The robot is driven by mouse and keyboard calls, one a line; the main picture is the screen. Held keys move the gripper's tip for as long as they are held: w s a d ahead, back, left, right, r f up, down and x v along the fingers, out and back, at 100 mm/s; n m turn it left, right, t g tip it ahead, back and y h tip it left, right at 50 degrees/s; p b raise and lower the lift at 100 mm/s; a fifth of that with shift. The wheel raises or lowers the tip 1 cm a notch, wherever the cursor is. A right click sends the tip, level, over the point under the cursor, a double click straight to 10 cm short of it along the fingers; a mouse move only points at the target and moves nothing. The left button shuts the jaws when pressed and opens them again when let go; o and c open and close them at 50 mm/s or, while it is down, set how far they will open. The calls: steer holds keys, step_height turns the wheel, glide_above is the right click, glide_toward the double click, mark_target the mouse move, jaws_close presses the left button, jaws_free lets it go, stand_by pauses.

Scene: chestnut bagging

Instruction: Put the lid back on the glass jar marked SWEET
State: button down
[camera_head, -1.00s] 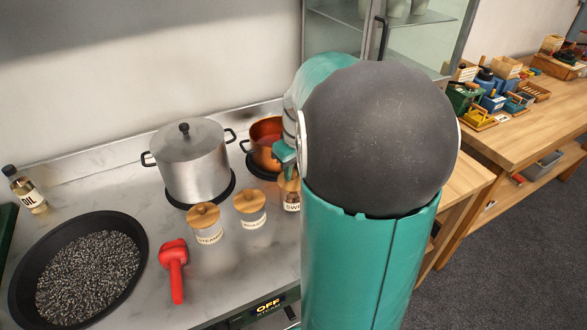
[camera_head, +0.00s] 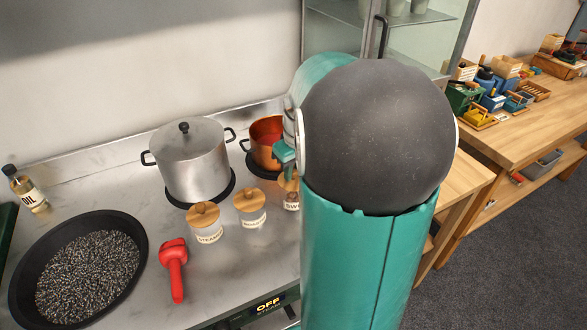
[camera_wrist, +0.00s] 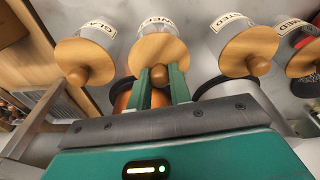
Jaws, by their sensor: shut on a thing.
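The lid (camera_head: 288,184) shows only partly in the head view. My gripper (camera_wrist: 160,78) is shut on the lid's knob, one green finger on each side. In the head view my gripper (camera_head: 285,158) is just above the lid, mostly hidden.
Two lidded jars, STEAMED (camera_head: 206,224) and a middle one (camera_head: 251,207), stand to the left. A steel pot (camera_head: 190,165) and copper pot (camera_head: 266,143) are behind. A red tool (camera_head: 173,268), black pan (camera_head: 30,300) and oil bottle (camera_head: 25,188) lie further left.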

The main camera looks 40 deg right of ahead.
steer(key=c, duration=0.7)
jaws_free()
steer(key=shift+r, duration=0.1)
steer(key=shift+r, duration=3.4)
jaws_close()
